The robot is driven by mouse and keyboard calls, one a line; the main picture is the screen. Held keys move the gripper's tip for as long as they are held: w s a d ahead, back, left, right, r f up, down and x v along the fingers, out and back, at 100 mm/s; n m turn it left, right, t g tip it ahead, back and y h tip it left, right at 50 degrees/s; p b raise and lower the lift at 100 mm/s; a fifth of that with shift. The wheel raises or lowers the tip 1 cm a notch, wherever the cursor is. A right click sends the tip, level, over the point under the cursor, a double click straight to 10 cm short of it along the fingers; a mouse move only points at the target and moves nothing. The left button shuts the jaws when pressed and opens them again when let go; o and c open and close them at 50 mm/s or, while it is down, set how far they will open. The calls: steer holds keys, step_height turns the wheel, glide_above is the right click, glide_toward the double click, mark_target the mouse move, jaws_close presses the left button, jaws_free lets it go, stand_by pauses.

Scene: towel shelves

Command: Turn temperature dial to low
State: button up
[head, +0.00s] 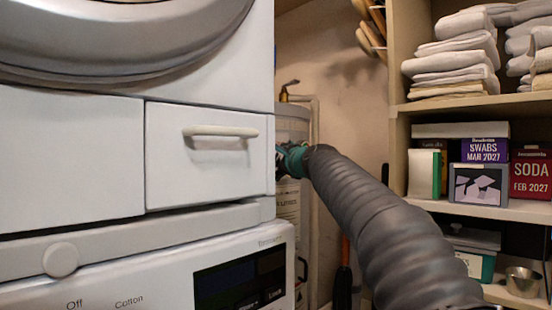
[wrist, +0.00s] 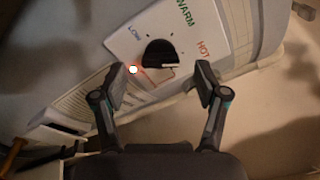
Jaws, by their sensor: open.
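The temperature dial (wrist: 158,52) is a black round knob on a white panel (wrist: 122,48) marked LOW, WARM and HOT in the wrist view. LOW is at its left, WARM above right and HOT at its right. A pale edge shows on the knob's lower side; I cannot tell which mark it points to. My gripper (wrist: 160,84) is open, with its two fingers apart below and to either side of the dial, and nothing is seen between them. In the head view, my arm reaches behind the white machine; the fingertips and dial are hidden there.
A tall pale tank (head: 292,205) stands behind the stacked white machines (head: 70,150), close beside my arm. Shelves (head: 470,103) with folded towels (head: 455,60) and boxes (head: 484,150) stand at right.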

steer(key=shift+x, duration=1.15)
steer(key=shift+c, duration=0.3)
steer(key=c, duration=1.1)
steer(key=n+b, duration=0.1)
steer(key=n, duration=0.7)
steer(key=n+b, duration=0.2)
steer(key=n, duration=0.6)
steer(key=f+n+b, duration=0.1)
steer(key=n+b, duration=0.1)
steer(key=n, duration=0.5)
steer(key=shift+w+d+n, duration=0.15)
steer(key=shift+n, duration=0.25)
steer(key=shift+b, duration=0.3)
